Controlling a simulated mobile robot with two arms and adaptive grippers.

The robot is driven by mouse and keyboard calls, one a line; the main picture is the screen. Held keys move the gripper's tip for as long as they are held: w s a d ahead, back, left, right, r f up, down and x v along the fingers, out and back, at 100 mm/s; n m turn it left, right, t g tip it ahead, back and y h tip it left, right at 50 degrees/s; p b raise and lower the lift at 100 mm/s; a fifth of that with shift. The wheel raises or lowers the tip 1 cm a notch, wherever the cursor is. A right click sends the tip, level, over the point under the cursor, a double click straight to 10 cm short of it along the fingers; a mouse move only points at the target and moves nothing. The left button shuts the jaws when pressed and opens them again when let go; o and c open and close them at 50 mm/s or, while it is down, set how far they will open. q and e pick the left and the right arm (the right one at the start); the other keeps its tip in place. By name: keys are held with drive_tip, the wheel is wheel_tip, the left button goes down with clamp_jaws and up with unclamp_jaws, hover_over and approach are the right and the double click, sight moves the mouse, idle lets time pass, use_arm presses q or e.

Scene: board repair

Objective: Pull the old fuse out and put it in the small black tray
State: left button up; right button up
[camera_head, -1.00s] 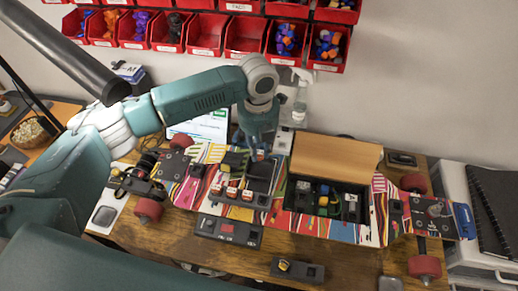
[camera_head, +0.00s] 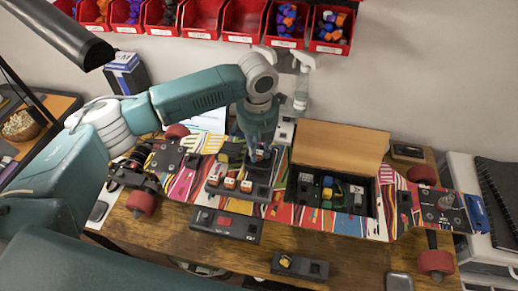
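My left gripper (camera_head: 259,155) points down at the middle of the striped skateboard deck (camera_head: 284,213). Its fingertips are small and close against a dark block with a pale, reddish part between or just behind them. I cannot tell whether they grip it. A black holder (camera_head: 238,190) with several small white-and-red fuse-like pieces (camera_head: 230,184) sits just in front and left of the gripper. Which piece is the old fuse is not clear. A small black tray-like block (camera_head: 300,267) with a yellow piece lies on the table at the front. My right gripper is not in view.
An open black compartment (camera_head: 364,184) with coloured parts is right of the gripper, its wooden lid (camera_head: 340,146) raised behind it. A dark box with a red part (camera_head: 225,224) lies in front of the deck. Red bins (camera_head: 243,20) hang on the wall. Some front tabletop is clear.

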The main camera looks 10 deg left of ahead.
use_arm(q)
drive_tip(key=o, duration=0.4)
drive_tip(key=shift+c, duration=0.2)
drive_tip(key=shift+r, duration=0.15)
wheel_tip(320, 180, up, 12)
drive_tip(key=shift+s, duration=0.25)
drive_tip(key=shift+f, duration=0.2)
